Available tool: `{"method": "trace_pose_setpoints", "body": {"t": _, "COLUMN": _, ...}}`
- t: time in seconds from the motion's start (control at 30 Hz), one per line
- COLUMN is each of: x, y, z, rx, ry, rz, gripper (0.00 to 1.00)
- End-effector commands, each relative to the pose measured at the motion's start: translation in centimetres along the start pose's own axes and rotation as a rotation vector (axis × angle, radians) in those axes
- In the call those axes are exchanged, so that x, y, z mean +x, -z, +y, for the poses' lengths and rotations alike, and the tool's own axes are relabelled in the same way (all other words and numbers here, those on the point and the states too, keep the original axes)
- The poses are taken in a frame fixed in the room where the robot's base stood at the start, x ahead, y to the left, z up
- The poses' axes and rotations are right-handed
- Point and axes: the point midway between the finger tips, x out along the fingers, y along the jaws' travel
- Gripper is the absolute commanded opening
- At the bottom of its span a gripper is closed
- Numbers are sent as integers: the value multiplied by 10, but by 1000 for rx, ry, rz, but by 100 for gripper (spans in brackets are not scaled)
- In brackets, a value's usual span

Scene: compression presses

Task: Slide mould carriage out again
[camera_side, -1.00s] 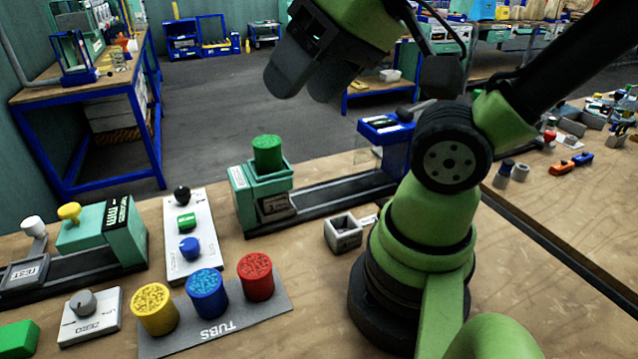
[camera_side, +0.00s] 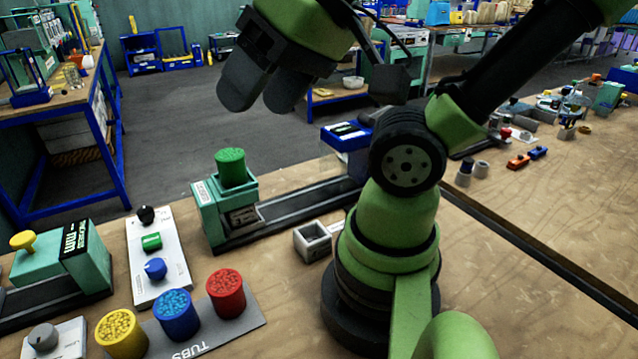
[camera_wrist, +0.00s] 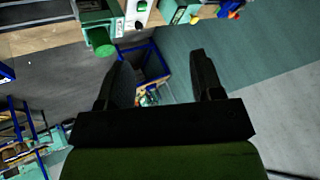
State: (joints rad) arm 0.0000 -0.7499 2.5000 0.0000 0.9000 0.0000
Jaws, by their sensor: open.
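The press is a teal block (camera_side: 211,219) with a green cylinder (camera_side: 231,169) on top, on the bench left of my base. A dark grey block (camera_side: 243,214), which looks like the mould carriage, sits in the press at the near end of a long dark rail (camera_side: 307,206). In the wrist view the green cylinder (camera_wrist: 101,41) shows at upper left. My gripper (camera_side: 262,92) is open and empty, high above the press and apart from it. Its two fingers stand wide apart in the wrist view (camera_wrist: 161,78). The carriage cannot be made out there.
A blue-topped unit (camera_side: 347,136) stands at the rail's far end. A small grey open box (camera_side: 312,242) sits between rail and my base. A white control panel (camera_side: 157,256), another teal press (camera_side: 64,266) and tubs on a grey plate (camera_side: 236,324) lie left and in front.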

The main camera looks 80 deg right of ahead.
Motion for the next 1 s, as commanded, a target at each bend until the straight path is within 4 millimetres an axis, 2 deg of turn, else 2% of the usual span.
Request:
{"method": "trace_pose_setpoints", "body": {"t": 0.47, "x": 0, "y": 0, "z": 0, "rx": 0, "ry": -1, "rz": 0, "gripper": 60}}
{"method": "trace_pose_setpoints", "body": {"t": 0.57, "x": 2, "y": 8, "z": 0, "rx": -9, "ry": -16, "rz": -10, "gripper": 60}}
{"method": "trace_pose_setpoints", "body": {"t": 0.67, "x": 8, "y": 26, "z": 0, "rx": -31, "ry": -54, "rz": -39, "gripper": 60}}
{"method": "trace_pose_setpoints", "body": {"t": 0.77, "x": 20, "y": 56, "z": 4, "rx": -70, "ry": -107, "rz": -84, "gripper": 60}}
{"method": "trace_pose_setpoints", "body": {"t": 0.87, "x": 40, "y": 88, "z": 15, "rx": -114, "ry": -161, "rz": -140, "gripper": 60}}
{"method": "trace_pose_setpoints", "body": {"t": 1.0, "x": 74, "y": 126, "z": 40, "rx": -172, "ry": -221, "rz": -230, "gripper": 60}}
